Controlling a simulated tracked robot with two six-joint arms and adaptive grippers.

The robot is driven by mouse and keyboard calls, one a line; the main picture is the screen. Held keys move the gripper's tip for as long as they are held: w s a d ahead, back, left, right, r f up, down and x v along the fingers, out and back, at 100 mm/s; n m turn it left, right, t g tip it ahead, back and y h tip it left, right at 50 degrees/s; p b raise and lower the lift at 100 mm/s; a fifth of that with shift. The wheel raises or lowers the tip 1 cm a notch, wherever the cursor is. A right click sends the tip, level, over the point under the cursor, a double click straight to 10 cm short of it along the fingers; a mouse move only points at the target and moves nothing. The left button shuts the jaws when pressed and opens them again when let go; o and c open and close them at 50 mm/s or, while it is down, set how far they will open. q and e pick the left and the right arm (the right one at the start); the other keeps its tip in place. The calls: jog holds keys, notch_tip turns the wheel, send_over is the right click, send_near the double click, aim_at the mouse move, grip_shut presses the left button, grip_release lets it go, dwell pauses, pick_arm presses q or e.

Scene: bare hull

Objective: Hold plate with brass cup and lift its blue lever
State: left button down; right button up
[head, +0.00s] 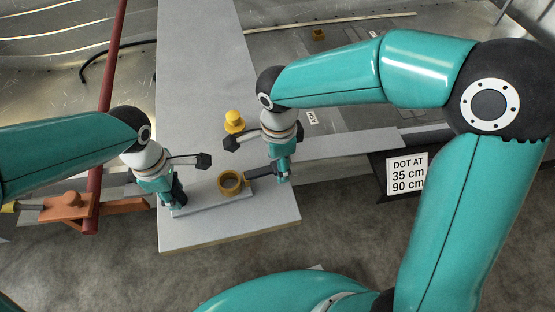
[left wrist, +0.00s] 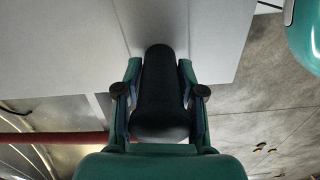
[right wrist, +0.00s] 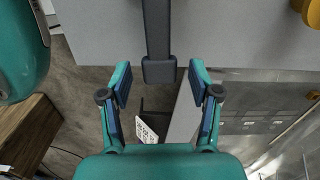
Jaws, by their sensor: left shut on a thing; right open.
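A flat grey plate (head: 208,201) lies on the light grey board, with a round brass cup (head: 231,182) standing on it. A dark slate-blue lever (head: 261,171) sticks out to the right from beside the cup. My left gripper (head: 177,203) is shut at the plate's left end, on a black handle (left wrist: 160,85) that fills the gap between its fingers. My right gripper (head: 283,178) is open at the lever's free end. In the right wrist view the lever's end block (right wrist: 158,70) lies between the spread fingertips (right wrist: 158,86), apart from both.
A yellow knob (head: 234,121) stands on the board (head: 195,70) behind the cup. A red pole (head: 105,90) and an orange-brown bracket (head: 70,206) are at the left. A white sign (head: 407,174) is at the right. The board's front edge is clear.

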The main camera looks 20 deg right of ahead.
aim_at(270, 168)
grip_shut()
dwell(0.3)
jog(key=shift+a+r+h, duration=0.25)
jog(key=shift+r+h, duration=0.25)
jog(key=shift+h, duration=0.3)
grip_release()
jog(key=shift+r, duration=0.1)
notch_tip(270, 168, up, 12)
jog(key=a, duration=0.1)
jog(key=shift+a+f, duration=0.2)
jog(key=shift+a, duration=0.05)
